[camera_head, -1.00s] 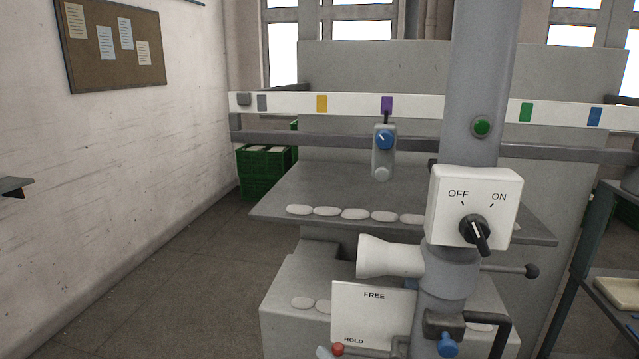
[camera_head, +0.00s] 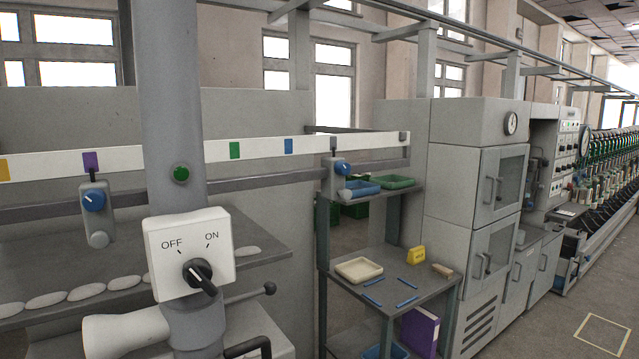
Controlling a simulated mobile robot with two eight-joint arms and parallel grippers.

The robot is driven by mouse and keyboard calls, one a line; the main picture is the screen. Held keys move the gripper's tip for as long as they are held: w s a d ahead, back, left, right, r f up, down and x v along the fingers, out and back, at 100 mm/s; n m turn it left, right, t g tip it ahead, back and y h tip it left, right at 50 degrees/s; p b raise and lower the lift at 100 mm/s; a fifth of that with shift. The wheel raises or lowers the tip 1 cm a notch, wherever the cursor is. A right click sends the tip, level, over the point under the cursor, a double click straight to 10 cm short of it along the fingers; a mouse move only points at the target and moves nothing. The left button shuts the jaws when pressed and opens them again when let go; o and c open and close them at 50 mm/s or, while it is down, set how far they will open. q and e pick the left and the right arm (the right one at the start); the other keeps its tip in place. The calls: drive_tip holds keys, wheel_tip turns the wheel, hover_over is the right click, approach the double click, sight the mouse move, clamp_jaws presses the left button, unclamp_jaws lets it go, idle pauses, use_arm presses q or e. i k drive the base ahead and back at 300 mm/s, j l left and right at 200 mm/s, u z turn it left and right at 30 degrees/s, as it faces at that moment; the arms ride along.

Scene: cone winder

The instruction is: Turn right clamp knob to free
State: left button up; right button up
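Two clamps with blue knobs hang from the rail (camera_head: 270,175). The right clamp knob (camera_head: 343,168) is blue with a pale pointer mark and sits on a grey clamp body at the rail's right part, above the shelf unit. The left clamp knob (camera_head: 94,201) is also blue, on a grey clamp body (camera_head: 99,226) left of the grey column. A white switch box (camera_head: 217,240) marked OFF and ON is on the column, its black knob (camera_head: 198,272) pointing down right. Neither of my grippers shows in this view.
A white strip (camera_head: 270,146) with coloured tags runs above the rail. A shelf unit (camera_head: 436,282) holds a cream tray (camera_head: 358,269), blue pens, a yellow block (camera_head: 416,255) and blue and green trays. Grey cabinets stand right of it. Floor is open at the lower right.

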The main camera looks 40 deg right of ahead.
sight(341, 168)
drive_tip(key=z, duration=1.7)
